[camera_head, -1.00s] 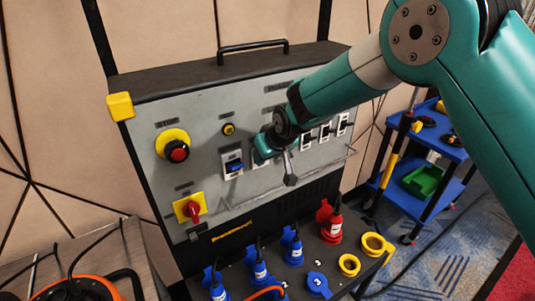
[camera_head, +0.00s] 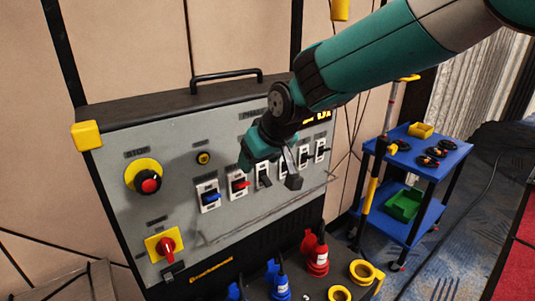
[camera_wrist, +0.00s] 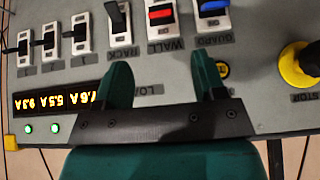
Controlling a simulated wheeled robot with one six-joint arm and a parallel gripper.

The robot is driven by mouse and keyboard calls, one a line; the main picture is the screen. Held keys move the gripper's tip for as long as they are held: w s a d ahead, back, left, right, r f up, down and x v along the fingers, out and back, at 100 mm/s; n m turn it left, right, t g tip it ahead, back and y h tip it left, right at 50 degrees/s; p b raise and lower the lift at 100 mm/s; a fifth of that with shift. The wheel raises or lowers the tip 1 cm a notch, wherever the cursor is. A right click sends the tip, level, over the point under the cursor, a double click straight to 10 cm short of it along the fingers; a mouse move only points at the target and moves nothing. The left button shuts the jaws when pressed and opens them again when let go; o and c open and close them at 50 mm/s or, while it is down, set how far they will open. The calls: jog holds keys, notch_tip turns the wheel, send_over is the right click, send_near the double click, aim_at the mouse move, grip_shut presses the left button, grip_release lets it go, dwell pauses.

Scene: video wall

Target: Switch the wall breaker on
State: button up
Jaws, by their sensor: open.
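The wall breaker is a red switch in a white frame on the grey panel, second from the left in the head view (camera_head: 239,184). In the wrist view (camera_wrist: 161,14), upside down, it sits at the top edge above the word WALL. Its lever position is not clear. My gripper (camera_head: 270,166) is in front of the panel, above and right of the wall breaker in the head view. In the wrist view my gripper (camera_wrist: 162,84) has its two teal fingers apart, with nothing between them, and the wall breaker lies beyond the gap.
The blue guard breaker (camera_head: 210,197) is left of the wall breaker; the black rack breaker (camera_head: 264,176) is right. A red stop button (camera_head: 148,181) and red rotary switch (camera_head: 167,245) are at left. Plugs (camera_head: 318,260) stand below. A blue trolley (camera_head: 425,150) stands right.

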jog(key=shift+b+v, duration=0.45)
jog(key=shift+v, duration=2.1)
jog(key=s+d+f+g, duration=0.1)
jog(key=s+d, duration=0.3)
jog(key=s, duration=0.5)
jog(key=s+d+f+g, duration=0.1)
jog(key=s+d, duration=0.3)
jog(key=s, duration=0.5)
jog(key=s+d+f+g, duration=0.1)
jog(key=s+d+g, duration=0.2)
jog(key=s, duration=0.7)
jog(key=shift+d+y, duration=0.3)
jog(key=shift+d, duration=0.2)
